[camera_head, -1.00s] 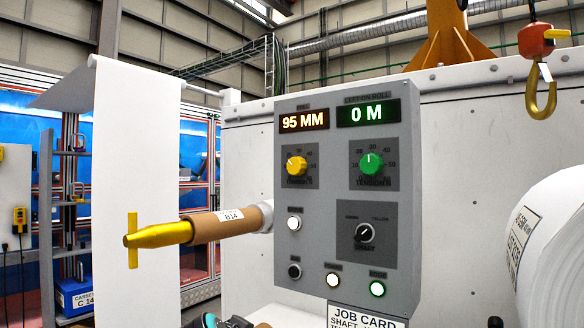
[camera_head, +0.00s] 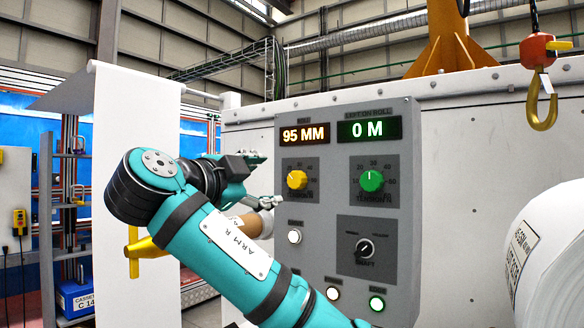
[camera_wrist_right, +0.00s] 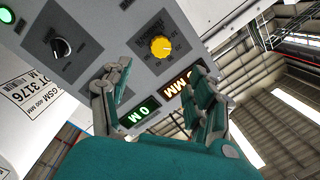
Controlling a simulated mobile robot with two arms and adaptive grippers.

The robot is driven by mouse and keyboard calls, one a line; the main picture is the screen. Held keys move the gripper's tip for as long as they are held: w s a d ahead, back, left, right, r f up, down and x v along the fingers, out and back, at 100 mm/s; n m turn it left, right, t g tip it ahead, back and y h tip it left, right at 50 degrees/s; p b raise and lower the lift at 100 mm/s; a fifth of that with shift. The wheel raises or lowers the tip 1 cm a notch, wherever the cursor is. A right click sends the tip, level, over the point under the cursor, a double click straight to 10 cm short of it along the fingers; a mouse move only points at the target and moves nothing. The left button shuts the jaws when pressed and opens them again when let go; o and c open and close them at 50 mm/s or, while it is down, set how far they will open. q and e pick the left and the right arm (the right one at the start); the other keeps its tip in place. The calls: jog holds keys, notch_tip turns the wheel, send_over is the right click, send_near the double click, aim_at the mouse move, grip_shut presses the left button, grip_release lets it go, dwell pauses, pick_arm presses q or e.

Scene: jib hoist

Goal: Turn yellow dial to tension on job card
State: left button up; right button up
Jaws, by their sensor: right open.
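The yellow dial (camera_head: 297,180) is on the grey control panel (camera_head: 333,228), under the orange display (camera_head: 304,134) reading 95 MM. Its mark seems to point up and left; the exact value is too small to read. My right gripper (camera_head: 263,180) is open and empty, left of the dial and apart from it, its fingers towards the panel. In the right wrist view the yellow dial (camera_wrist_right: 160,47) shows beyond the gap between the open fingers (camera_wrist_right: 160,76). The job card is not visible now. My left gripper is not in view.
A green dial (camera_head: 372,180) sits right of the yellow one, under a green display (camera_head: 369,130) reading 0 M. A black selector (camera_head: 365,248) and several lit buttons are below. A gold-ended shaft (camera_head: 133,250) is partly behind my arm. A hook (camera_head: 542,105) hangs at right.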

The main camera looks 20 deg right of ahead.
aim_at(295, 180)
jog(key=p+x, duration=0.4)
jog(key=x, duration=0.6)
jog(key=shift+r, duration=0.1)
jog(key=shift+w+d+p, duration=0.35)
jog(key=shift+w+d, duration=0.05)
jog(key=shift+d, duration=0.1)
jog(key=shift+c, duration=0.3)
